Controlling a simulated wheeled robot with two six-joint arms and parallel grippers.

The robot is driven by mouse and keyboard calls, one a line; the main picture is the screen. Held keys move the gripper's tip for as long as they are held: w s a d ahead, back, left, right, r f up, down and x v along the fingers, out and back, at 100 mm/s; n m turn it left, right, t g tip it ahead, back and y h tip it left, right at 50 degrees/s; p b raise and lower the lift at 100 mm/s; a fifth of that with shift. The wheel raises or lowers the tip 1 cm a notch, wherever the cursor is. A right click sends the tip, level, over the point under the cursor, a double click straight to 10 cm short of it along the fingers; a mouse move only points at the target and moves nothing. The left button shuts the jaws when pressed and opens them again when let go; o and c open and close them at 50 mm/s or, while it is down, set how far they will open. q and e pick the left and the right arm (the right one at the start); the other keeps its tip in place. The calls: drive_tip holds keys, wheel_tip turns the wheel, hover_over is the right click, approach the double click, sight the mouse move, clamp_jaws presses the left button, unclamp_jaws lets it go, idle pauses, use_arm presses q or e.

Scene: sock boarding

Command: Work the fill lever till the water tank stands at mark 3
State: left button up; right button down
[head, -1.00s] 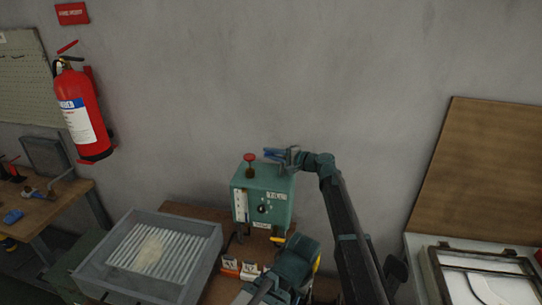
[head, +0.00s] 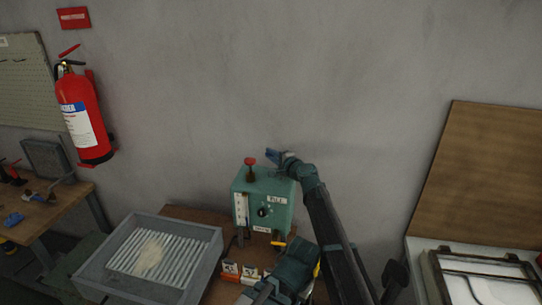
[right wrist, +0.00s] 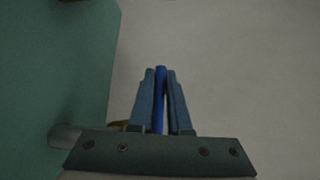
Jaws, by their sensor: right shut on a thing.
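The water tank is a teal box (head: 281,187) against the wall, with a red knob (head: 249,162) on top. Its white gauge strip (head: 241,211) is on the front left; the level against its marks is too small to read. A black dial (head: 262,211) sits beside it. My right gripper (head: 274,156) is above the box's back right corner. In the right wrist view its fingers (right wrist: 160,100) are shut on a thin blue bar (right wrist: 160,75), apparently the fill lever's handle, beside the teal wall. The rest of the lever is hidden. My left gripper is not recognisable in view.
A grey tray (head: 205,232) with a ribbed bed and a pale patch stands left of the tank. Small numbered cards (head: 231,268) stand in front of it. A framed white panel (head: 455,285) lies at right. A fire extinguisher (head: 83,118) hangs at left.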

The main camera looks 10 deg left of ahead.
drive_tip(key=c, duration=1.2)
unclamp_jaws()
drive_tip(key=shift+o, duration=0.2)
drive_tip(key=p+v, duration=0.2)
drive_tip(key=v, duration=1.1)
drive_tip(key=shift+s+d, duration=0.3)
